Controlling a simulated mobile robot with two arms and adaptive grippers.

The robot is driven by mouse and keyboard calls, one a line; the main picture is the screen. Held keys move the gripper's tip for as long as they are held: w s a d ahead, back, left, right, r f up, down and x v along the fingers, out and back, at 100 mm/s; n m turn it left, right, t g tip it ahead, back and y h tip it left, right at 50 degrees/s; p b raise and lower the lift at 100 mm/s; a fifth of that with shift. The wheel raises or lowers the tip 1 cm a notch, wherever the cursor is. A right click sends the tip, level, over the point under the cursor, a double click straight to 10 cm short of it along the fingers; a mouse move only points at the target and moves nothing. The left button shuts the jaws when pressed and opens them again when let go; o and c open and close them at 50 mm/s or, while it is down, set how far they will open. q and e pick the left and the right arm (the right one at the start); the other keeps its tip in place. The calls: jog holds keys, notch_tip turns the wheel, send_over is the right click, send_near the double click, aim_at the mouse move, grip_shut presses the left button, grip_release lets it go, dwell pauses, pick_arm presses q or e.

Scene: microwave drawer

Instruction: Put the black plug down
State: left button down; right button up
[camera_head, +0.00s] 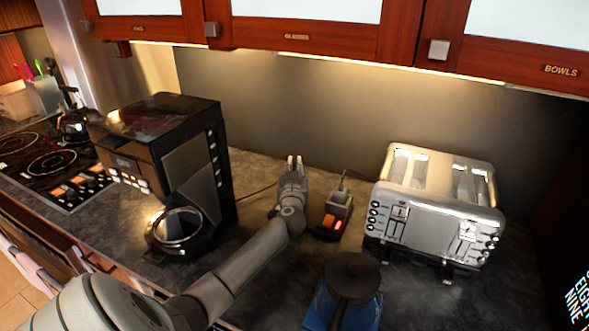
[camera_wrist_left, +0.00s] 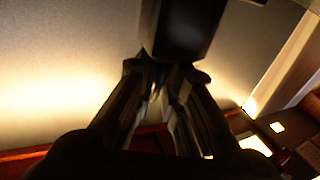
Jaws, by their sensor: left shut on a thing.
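My left gripper (camera_head: 294,165) is above the counter, between the coffee machine and the toaster, its fingers pointing toward the back wall. In the left wrist view the same gripper (camera_wrist_left: 166,72) is shut on a dark block, the black plug (camera_wrist_left: 182,28), at its fingertips. The plug's prongs cannot be made out. In the head view the plug is hidden or too small to tell. A thin dark cord (camera_head: 255,191) runs toward the gripper from the left. My right gripper is not in view.
A dark socket box (camera_head: 328,220) with a red light stands just right of my gripper. A silver toaster (camera_head: 436,212) is farther right, a black coffee machine (camera_head: 165,150) to the left. A blue object with a dark round top (camera_head: 352,275) stands in front. Cabinets (camera_head: 300,37) hang above.

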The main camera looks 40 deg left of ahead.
pick_arm(q)
jog(key=shift+w+f, duration=0.15)
jog(key=shift+f, duration=0.3)
jog(key=shift+f, duration=0.1)
jog(key=c, duration=1.5)
grip_release()
